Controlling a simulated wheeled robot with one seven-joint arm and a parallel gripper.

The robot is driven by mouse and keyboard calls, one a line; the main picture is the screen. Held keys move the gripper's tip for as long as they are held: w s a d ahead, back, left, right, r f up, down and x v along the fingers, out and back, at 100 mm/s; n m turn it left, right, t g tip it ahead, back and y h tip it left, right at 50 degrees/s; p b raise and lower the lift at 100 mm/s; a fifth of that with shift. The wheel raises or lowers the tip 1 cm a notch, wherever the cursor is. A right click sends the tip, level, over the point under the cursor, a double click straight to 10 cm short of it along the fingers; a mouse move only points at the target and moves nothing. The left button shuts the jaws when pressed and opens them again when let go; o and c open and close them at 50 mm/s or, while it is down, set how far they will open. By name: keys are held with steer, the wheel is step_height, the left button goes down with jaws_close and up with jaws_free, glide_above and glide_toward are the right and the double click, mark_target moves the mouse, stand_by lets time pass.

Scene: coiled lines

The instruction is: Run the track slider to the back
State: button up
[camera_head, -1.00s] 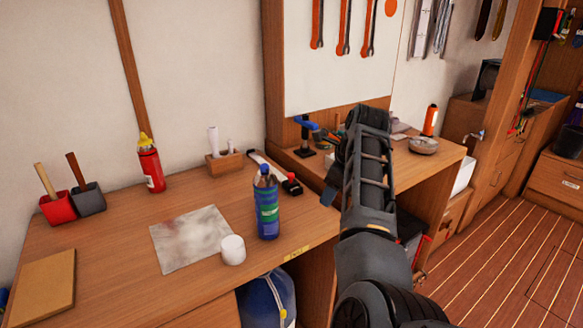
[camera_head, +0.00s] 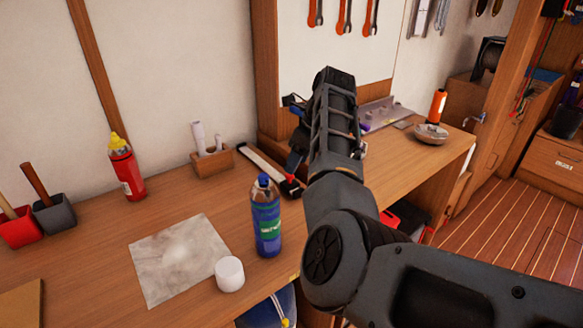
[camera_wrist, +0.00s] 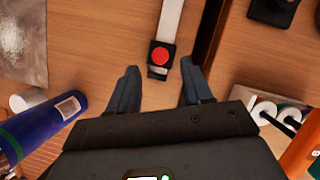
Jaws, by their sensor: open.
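The track (camera_head: 262,170) is a pale strip lying on the wooden bench behind the blue bottle; it also shows in the wrist view (camera_wrist: 172,18). Its slider (camera_wrist: 161,57) is a black block with a round red top, at the near end of the track. In the head view the slider (camera_head: 291,188) is partly hidden by my arm. My gripper (camera_wrist: 160,68) is open and empty. Its two blue-grey fingers stand apart, one to each side of the slider's near end, and no contact shows. My wrist hides most of the gripper in the head view.
A blue bottle (camera_head: 266,218) stands close left of my gripper, with a white cup (camera_head: 229,274) beside it. A wooden holder (camera_head: 212,165) with white rolls is left of the track. An orange canister (camera_head: 437,106) and a metal dish (camera_head: 430,133) stand at right.

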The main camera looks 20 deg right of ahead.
mark_target(290, 180)
steer(key=shift+x, duration=2.1)
steer(key=shift+c, duration=0.2)
jaws_close()
